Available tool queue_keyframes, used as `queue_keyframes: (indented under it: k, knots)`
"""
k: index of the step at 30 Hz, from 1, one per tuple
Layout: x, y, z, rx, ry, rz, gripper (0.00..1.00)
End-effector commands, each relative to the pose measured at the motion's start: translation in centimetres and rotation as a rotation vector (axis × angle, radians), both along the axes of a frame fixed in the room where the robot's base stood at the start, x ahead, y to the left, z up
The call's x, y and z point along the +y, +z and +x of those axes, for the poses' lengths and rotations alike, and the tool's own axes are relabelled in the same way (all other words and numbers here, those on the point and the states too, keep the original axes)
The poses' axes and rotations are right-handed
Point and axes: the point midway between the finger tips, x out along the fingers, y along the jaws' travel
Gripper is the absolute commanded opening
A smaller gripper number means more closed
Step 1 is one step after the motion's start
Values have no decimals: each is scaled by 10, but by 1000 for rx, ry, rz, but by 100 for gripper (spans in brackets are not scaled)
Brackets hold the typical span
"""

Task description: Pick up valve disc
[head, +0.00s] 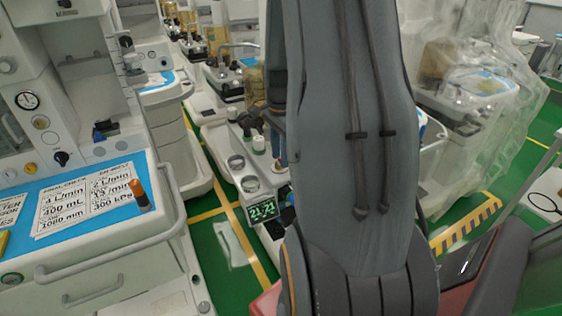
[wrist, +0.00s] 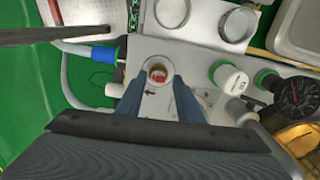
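In the wrist view, a small red and amber disc-like piece (wrist: 157,74), likely the valve disc, lies inside a round pale seat (wrist: 150,89) on the cart's white top. Its exact edges are too small to tell. My gripper (wrist: 160,82) has two blue fingers pointing towards the seat, one on each side of it.
Two metal-rimmed round ports (wrist: 238,24) are beyond the seat. A blue hose connector (wrist: 104,54) is to the left. In the head view, a blue-topped cart (head: 85,205) stands at left.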

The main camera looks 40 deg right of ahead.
Motion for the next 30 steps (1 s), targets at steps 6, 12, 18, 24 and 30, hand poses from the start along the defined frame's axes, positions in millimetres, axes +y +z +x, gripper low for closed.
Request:
queue_keyframes:
  k: [6,12,18,24,30]
  knots:
    - [0,0,0,0,0,0,3]
    - [0,0,-1,1,0,0,0]
    - [0,0,-1,2,0,1,0]
    - [-1,16,1,-2,0,-1,0]
    - [-1,55,1,-4,0,-3,0]
